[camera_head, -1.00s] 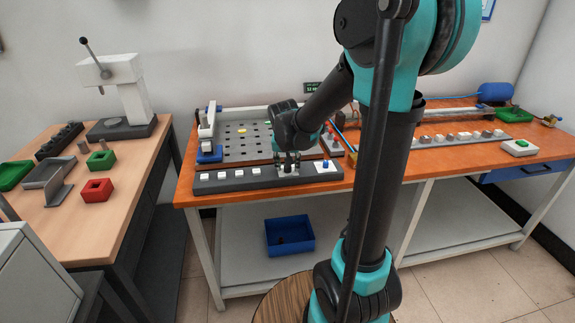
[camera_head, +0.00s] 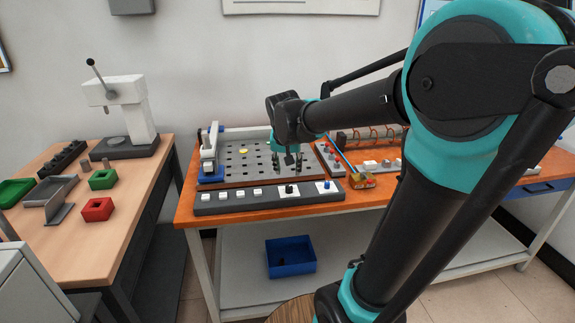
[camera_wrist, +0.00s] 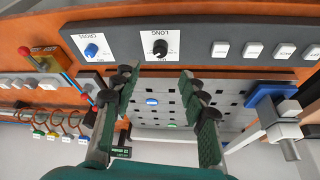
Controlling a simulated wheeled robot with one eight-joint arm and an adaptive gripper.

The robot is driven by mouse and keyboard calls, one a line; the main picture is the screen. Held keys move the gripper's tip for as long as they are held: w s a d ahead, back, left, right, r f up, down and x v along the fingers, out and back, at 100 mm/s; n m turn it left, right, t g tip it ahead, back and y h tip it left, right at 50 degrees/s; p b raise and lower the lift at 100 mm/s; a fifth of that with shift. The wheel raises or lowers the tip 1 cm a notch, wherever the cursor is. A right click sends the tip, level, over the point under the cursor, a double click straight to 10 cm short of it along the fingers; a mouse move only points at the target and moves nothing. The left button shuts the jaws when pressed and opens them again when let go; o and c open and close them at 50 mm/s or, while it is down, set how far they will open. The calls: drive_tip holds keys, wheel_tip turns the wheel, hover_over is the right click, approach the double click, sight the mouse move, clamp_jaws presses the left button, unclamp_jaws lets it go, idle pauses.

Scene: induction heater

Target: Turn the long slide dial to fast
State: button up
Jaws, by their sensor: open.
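The long slide dial (camera_wrist: 160,47) is a black knob on a white plate marked LONG, set in the dark grey control panel (camera_wrist: 210,45). In the head view the long slide dial (camera_head: 289,189) stands right of the middle of the panel; its setting is too small to read.
A blue dial (camera_wrist: 91,50) marked CROSS sits beside the long dial. Several white buttons (camera_head: 232,194) line the panel's left part. The perforated plate (camera_head: 240,170) and a blue-and-white fixture (camera_head: 209,155) stand behind. A blue bin (camera_head: 290,258) is below.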

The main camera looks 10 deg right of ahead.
drive_tip(key=shift+v, duration=0.9)
drive_tip(key=shift+f, duration=0.1)
drive_tip(key=s+d+f+n+y, duration=0.1)
drive_tip(key=s+d+f+n, duration=0.2)
drive_tip(key=s+f, duration=1.4)
drive_tip(key=shift+s+d, duration=0.35)
drive_tip(key=shift+d, duration=0.85)
drive_tip(key=shift+c, duration=0.5)
